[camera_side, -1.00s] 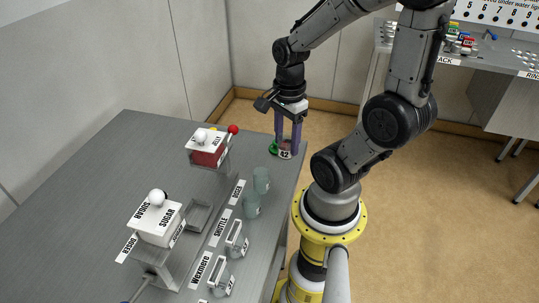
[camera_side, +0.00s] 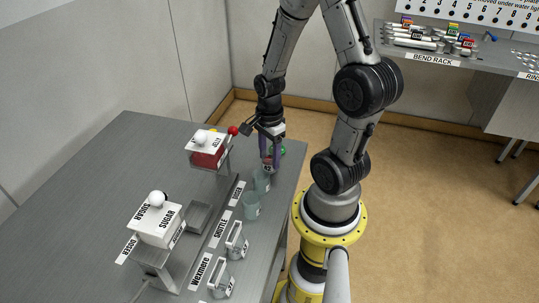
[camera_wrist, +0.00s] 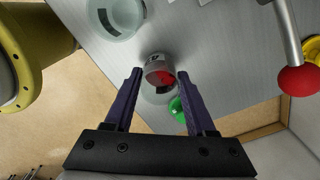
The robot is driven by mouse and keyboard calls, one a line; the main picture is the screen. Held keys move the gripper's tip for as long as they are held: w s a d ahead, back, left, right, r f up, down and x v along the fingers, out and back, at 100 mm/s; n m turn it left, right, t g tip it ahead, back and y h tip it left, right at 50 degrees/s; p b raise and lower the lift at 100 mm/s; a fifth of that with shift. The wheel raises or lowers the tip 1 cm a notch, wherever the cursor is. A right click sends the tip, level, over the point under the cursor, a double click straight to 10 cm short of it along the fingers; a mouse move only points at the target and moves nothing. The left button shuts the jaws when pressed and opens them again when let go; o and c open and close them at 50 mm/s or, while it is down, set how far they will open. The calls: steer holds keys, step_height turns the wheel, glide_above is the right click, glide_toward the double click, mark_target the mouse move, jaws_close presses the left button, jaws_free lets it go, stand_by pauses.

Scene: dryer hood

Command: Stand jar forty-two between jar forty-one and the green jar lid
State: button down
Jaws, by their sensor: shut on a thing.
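My gripper (camera_wrist: 159,76) is shut on a small clear jar (camera_wrist: 158,66) with red in it. The jar's white label shows a 4 in part; a moment ago it read 42. In the side view my gripper (camera_side: 270,160) is low over the table's far right end, just behind the nearer-standing pale teal cups. The green jar lid (camera_side: 283,151) lies just right of and behind my fingers. It also shows in the wrist view (camera_wrist: 177,109), beyond the held jar. A pale round shape shows behind the held jar; I cannot tell what it is. I cannot pick out jar forty-one.
Two teal cups (camera_side: 262,182) (camera_side: 251,206) stand in front of my gripper; one shows in the wrist view (camera_wrist: 116,15). The red-ball lever (camera_side: 233,130) of the jelly dispenser (camera_side: 208,150) is close on the left. The table's right edge is near.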

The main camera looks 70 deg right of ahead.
mark_target(269, 154)
steer(key=shift+f, duration=0.1)
steer(key=shift+c, duration=1.1)
jaws_free()
step_height(269, 154, up, 12)
steer(key=a+r+n+t, duration=0.2)
steer(key=a+r+n, duration=0.1)
steer(key=n, duration=0.5)
steer(key=s+a+r+n+t, duration=0.1)
steer(key=a+r+n, duration=0.2)
steer(key=a+n, duration=0.3)
steer(key=s+a+r+n+t, duration=0.1)
steer(key=a+n, duration=0.4)
steer(key=n, duration=0.5)
steer(key=shift+a+r+n+t, duration=0.35)
steer(key=shift+r+t, duration=0.45)
steer(key=shift+r, duration=0.55)
steer(key=shift+d, duration=0.1)
